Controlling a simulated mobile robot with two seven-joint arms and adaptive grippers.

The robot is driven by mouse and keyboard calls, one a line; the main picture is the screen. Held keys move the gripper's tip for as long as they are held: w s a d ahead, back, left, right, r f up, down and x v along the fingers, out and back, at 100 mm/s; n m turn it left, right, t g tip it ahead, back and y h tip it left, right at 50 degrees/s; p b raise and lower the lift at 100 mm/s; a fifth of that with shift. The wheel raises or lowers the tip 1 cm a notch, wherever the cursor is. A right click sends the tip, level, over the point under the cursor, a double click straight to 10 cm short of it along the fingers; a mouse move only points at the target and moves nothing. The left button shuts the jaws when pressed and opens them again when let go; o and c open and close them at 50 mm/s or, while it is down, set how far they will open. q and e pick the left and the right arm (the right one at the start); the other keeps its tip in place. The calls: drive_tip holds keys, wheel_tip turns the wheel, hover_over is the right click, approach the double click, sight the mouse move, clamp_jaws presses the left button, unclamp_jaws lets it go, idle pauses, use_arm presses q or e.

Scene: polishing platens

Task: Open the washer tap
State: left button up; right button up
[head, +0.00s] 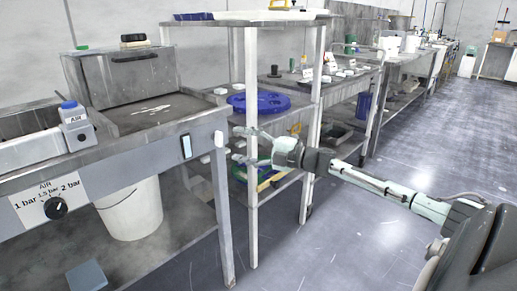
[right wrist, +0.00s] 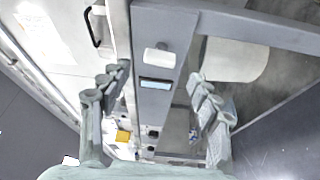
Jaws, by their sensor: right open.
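No part is marked as the washer tap, so I cannot tell for sure which it is. A small white knob (head: 218,139) sticks out at the right end of the grey bench (head: 150,147), beside a light-blue display (head: 186,147). In the right wrist view the white knob (right wrist: 158,55) and the display (right wrist: 156,85) lie between the finger lines. My right gripper (head: 240,145) is open and empty, its fingers pointing left toward the knob, with a gap between. It also shows in the right wrist view (right wrist: 161,76). My left gripper is not in view.
A shelf rack with a blue platen (head: 259,102) stands behind my gripper. The floor (head: 330,235) at right is clear.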

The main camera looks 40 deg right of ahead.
drive_tip(key=shift+v, duration=2.95)
